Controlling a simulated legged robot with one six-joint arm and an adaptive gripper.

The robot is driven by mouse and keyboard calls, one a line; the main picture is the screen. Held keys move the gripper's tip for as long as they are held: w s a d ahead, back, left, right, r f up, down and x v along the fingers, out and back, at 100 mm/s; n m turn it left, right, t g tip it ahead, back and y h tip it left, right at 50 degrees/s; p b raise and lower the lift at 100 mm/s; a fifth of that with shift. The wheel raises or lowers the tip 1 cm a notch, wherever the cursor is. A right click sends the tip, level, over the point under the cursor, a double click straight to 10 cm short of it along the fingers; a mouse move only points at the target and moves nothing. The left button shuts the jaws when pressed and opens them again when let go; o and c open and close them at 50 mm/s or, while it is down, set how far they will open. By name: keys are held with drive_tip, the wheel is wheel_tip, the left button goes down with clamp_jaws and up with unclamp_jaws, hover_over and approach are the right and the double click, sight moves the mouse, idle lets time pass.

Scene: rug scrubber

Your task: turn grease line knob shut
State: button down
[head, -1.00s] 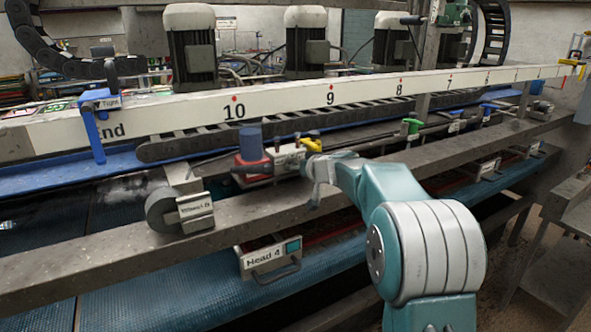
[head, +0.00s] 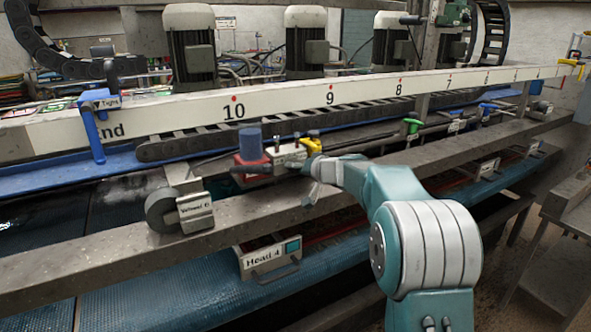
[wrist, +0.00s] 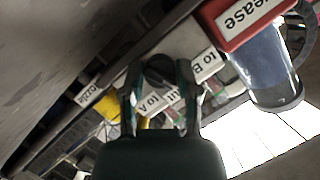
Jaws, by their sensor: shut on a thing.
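My gripper (wrist: 160,85) is shut on a dark round knob (wrist: 159,68) in the wrist view, with one finger on either side of it. Labels beside the knob read "to A" (wrist: 160,101) and "to B" (wrist: 206,64). Another label between them is partly hidden and shows "ut". A red part marked "ease" (wrist: 243,18) with a dark clear cylinder (wrist: 273,70) is at the upper right. In the head view my gripper (head: 308,170) is at the right end of the pale block (head: 285,156), beside the red-and-blue grease unit (head: 249,146). The knob cannot be made out there.
A yellow handle (head: 312,146) stands close to my gripper, with a green one (head: 412,126) farther right. A grey rail (head: 110,246) runs in front. A grey wheel (head: 163,214) and the "Head 4" box (head: 268,258) are to the left and below.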

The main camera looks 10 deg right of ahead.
drive_tip(key=shift+c, duration=1.8)
unclamp_jaws()
drive_tip(key=shift+f, duration=0.1)
drive_tip(key=v, duration=1.2)
